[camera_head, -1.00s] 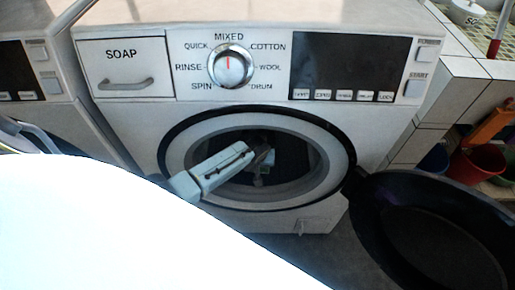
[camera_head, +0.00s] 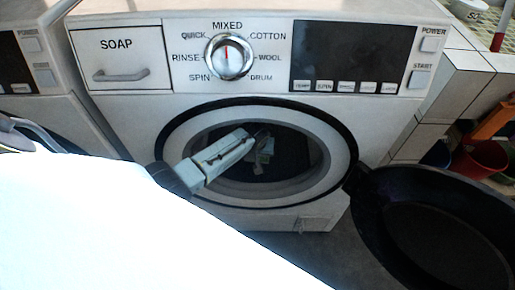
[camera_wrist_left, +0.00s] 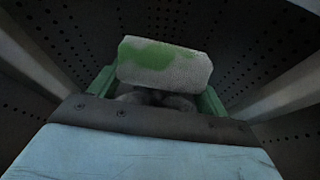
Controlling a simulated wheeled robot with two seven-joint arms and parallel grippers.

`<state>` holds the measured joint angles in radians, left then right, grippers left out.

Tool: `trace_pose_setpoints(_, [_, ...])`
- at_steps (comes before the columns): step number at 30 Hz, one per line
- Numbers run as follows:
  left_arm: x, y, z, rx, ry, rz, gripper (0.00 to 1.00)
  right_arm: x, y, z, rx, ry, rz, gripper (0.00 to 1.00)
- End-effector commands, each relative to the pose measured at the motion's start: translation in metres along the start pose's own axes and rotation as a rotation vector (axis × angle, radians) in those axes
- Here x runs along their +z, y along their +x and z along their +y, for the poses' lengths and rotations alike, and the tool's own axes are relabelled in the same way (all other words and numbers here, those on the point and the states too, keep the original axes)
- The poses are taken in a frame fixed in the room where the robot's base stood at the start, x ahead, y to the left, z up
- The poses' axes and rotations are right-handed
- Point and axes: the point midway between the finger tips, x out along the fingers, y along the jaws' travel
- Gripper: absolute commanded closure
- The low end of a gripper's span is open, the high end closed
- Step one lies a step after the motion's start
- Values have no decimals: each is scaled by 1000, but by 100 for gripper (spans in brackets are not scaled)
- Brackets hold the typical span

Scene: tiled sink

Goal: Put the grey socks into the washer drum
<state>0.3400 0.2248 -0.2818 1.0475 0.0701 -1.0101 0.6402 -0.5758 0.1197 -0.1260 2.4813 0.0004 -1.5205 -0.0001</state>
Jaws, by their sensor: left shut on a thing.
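The washer drum (camera_head: 300,152) is open, its dark inside showing through the round front opening. My left gripper (camera_head: 262,150) reaches through this opening from the left, with its tip inside the drum. In the left wrist view, my left gripper (camera_wrist_left: 157,92) has green fingers on both sides of a pale grey, soft-edged bundle with a green patch, which I take to be the grey socks (camera_wrist_left: 185,68). The gripper is shut on them. The perforated drum wall (camera_wrist_left: 60,35) surrounds them, and the bundle appears apart from it. My right gripper is not in view.
The round black washer door (camera_head: 430,235) is swung open to the right. The control panel with a soap drawer (camera_head: 122,58) and a dial (camera_head: 229,56) is above the opening. Another washer (camera_head: 30,90) stands at left. A red bucket (camera_head: 478,160) is at far right.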

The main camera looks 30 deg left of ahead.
Motion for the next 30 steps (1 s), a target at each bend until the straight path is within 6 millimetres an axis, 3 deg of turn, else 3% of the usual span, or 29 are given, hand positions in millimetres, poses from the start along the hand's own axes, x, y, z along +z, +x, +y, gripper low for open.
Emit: trace_pose_setpoints(30, [20, 49, 1, 1, 0, 1, 46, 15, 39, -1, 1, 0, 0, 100])
